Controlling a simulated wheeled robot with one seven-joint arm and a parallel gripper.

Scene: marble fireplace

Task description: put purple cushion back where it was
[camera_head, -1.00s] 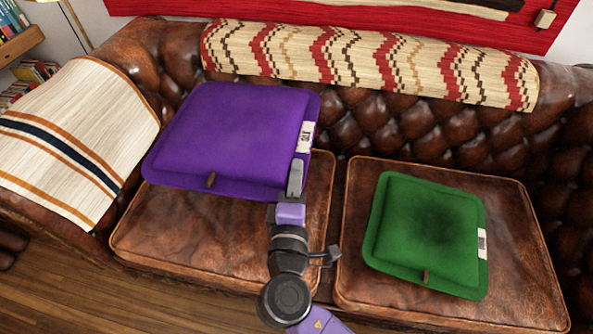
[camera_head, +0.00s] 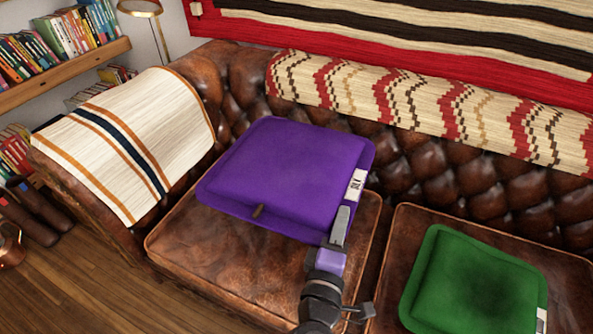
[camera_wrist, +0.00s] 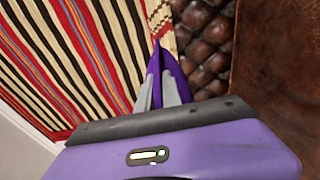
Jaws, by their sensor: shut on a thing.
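The purple cushion (camera_head: 285,172) is held above the left seat of the brown leather sofa in the head view. My gripper (camera_head: 341,222) is shut on its right edge, close to the white label. In the wrist view the fingers (camera_wrist: 160,90) pinch the cushion's edge (camera_wrist: 170,72), seen nearly edge-on. Part of the left seat pad (camera_head: 215,255) shows below the cushion. I cannot tell whether the cushion touches the sofa back.
A green cushion (camera_head: 475,285) lies on the right seat pad (camera_head: 405,232). A striped blanket (camera_head: 125,140) covers the left armrest. A patterned throw (camera_head: 430,105) lies along the backrest. Bookshelves (camera_head: 70,70) and a lamp stand (camera_head: 160,30) are at the left.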

